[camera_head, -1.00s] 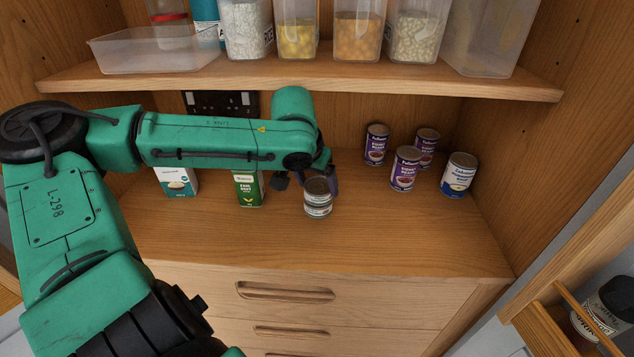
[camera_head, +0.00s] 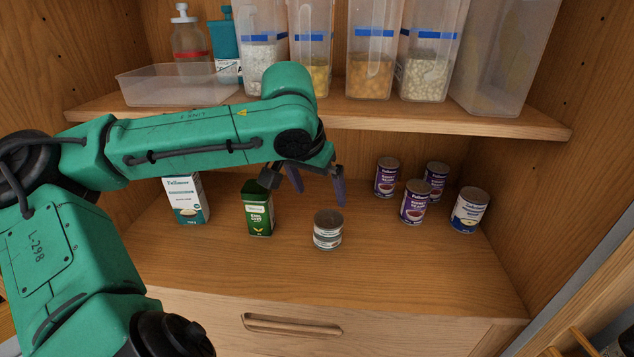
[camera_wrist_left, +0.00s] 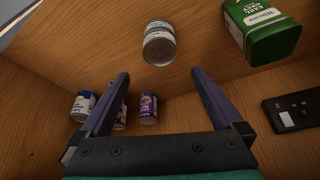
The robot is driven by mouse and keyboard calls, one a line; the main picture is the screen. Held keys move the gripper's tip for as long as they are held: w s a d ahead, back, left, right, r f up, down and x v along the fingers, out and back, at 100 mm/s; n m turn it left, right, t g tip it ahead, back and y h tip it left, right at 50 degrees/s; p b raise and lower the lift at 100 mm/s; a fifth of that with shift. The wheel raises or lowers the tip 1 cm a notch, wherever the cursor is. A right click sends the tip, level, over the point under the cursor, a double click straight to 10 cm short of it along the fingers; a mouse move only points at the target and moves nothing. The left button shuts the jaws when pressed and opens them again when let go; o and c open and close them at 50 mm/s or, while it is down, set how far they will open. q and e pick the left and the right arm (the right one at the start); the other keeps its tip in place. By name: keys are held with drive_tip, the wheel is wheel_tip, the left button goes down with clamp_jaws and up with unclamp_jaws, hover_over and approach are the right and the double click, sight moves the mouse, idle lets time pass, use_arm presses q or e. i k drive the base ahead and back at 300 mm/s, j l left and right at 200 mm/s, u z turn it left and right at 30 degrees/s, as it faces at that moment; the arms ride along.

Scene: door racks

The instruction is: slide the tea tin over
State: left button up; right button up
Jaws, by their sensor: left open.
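The tea tin, a green box with a white label (camera_head: 257,212), stands upright on the wooden counter between a white carton and a small can. It also shows in the left wrist view (camera_wrist_left: 270,40), at the upper right. My left gripper (camera_head: 319,195) is open and empty, to the right of the tin and above the counter, apart from it. In the left wrist view its two fingers (camera_wrist_left: 160,75) are spread with nothing between them. My right gripper is not in view.
A small can (camera_head: 328,232) stands upright just right of the tin. A white carton (camera_head: 187,200) stands left of it. Several cans (camera_head: 413,205) stand at the right. A shelf (camera_head: 400,118) with containers hangs above. The counter front is clear.

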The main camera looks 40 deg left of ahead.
sight(258, 201)
drive_tip(key=k+l, duration=1.15)
drive_tip(key=l, duration=0.3)
